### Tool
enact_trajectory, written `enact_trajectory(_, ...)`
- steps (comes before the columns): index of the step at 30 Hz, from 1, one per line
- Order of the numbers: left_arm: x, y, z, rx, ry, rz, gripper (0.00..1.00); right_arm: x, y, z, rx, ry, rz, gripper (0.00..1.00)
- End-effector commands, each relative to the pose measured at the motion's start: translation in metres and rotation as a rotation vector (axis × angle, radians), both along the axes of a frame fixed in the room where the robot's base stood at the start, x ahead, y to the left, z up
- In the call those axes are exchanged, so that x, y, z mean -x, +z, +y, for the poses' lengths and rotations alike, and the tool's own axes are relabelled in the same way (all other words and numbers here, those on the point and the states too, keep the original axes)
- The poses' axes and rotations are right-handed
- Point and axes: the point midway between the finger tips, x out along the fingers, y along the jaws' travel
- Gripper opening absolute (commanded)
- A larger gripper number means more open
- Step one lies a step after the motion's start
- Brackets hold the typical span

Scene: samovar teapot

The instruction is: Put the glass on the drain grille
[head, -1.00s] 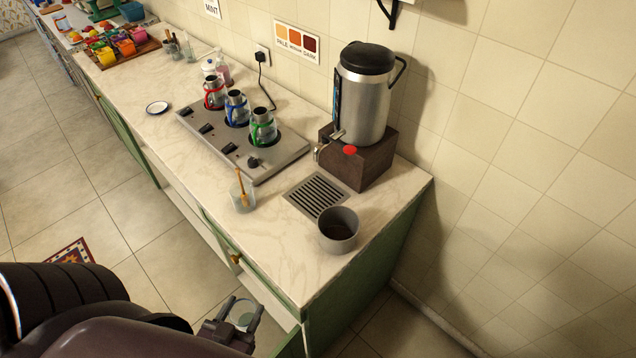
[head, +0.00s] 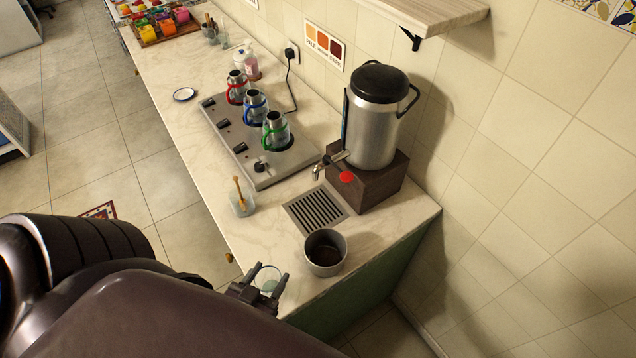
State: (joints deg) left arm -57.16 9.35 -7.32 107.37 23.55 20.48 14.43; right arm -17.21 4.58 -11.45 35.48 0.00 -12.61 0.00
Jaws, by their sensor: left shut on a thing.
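My left gripper (head: 268,290) is at the lower middle of the head view, shut on a small clear glass (head: 267,278). It holds the glass near the front right corner of the counter; my own arm hides part of this area. The drain grille (head: 315,209) is a dark slotted plate in a light metal frame, set in the counter beyond the gripper and to its right. Nothing stands on the grille. The samovar (head: 374,118) stands on a dark wooden block behind the grille, its tap pointing toward the grille. My right gripper is not in view.
A small clear container with a wooden stick (head: 242,204) is left of the grille. A hob (head: 258,143) carries several small pots. A wooden shelf (head: 430,18) juts from the wall at top right.

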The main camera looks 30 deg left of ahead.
Motion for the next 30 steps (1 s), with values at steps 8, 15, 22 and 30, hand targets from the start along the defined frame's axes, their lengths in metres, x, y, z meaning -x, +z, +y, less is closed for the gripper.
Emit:
enact_trajectory(8, -0.079, 0.002, 0.015, -0.001, -0.001, -0.008, 0.29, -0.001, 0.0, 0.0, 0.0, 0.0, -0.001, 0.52)
enact_trajectory(15, -0.142, -0.003, 0.027, -0.002, 0.0, -0.008, 0.29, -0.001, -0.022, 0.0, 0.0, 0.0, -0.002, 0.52)
enact_trajectory(22, -0.203, -0.004, 0.039, -0.002, 0.0, -0.008, 0.29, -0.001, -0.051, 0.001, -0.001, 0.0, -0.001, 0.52)
enact_trajectory(30, -0.256, -0.002, 0.049, -0.001, 0.001, -0.004, 0.29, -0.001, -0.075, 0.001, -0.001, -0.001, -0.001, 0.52)
